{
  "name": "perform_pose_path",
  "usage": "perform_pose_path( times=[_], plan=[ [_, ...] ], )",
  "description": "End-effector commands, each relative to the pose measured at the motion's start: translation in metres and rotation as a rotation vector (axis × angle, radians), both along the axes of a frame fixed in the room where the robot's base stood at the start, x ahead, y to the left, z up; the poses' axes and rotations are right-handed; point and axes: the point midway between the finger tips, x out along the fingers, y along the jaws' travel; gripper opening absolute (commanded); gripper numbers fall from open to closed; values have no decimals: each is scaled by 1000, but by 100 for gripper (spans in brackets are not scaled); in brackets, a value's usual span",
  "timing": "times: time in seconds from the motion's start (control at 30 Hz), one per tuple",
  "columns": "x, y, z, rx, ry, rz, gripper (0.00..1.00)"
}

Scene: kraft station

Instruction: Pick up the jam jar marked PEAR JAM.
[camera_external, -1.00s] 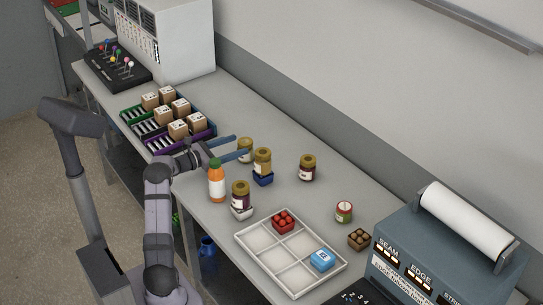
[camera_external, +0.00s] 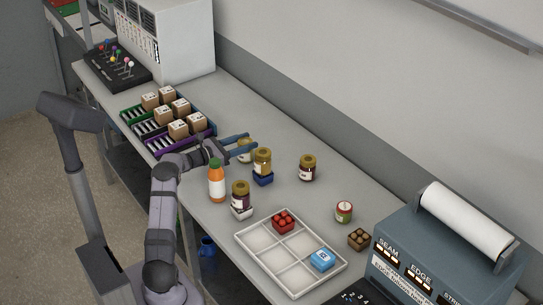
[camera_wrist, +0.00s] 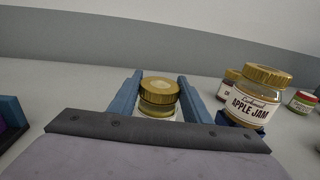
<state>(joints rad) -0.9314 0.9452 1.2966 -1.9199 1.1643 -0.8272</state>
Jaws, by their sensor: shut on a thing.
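A gold-lidded jar (camera_wrist: 160,95) stands between the two blue fingers of my gripper (camera_wrist: 160,76) in the wrist view. The fingers are shut on it, one on each side. Its label is mostly hidden and I cannot read it. In the external view the same jar (camera_external: 245,156) is partly covered by my gripper (camera_external: 250,143), and it appears to be at table level. A jar marked APPLE JAM (camera_wrist: 252,100) stands close by on the right, on a blue stand (camera_external: 263,180).
A jar on a white stand (camera_external: 240,197) and an orange bottle (camera_external: 216,182) stand near the front edge. Another jar (camera_external: 307,168) is farther right. A compartment tray (camera_external: 262,250) and boxes in racks (camera_external: 178,129) flank this area.

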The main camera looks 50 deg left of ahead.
Motion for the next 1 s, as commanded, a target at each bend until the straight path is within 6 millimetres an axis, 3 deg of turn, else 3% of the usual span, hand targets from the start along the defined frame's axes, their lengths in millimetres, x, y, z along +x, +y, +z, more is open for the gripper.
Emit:
perform_pose_path(
  times=[0.37, 0.8, 1.0],
  plan=[
    [0, 0, 16, 6, -5, 0, 10],
    [0, 0, 84, 5, -5, -1, 10],
    [0, 0, 100, 3, -3, 0, 10]
  ],
)
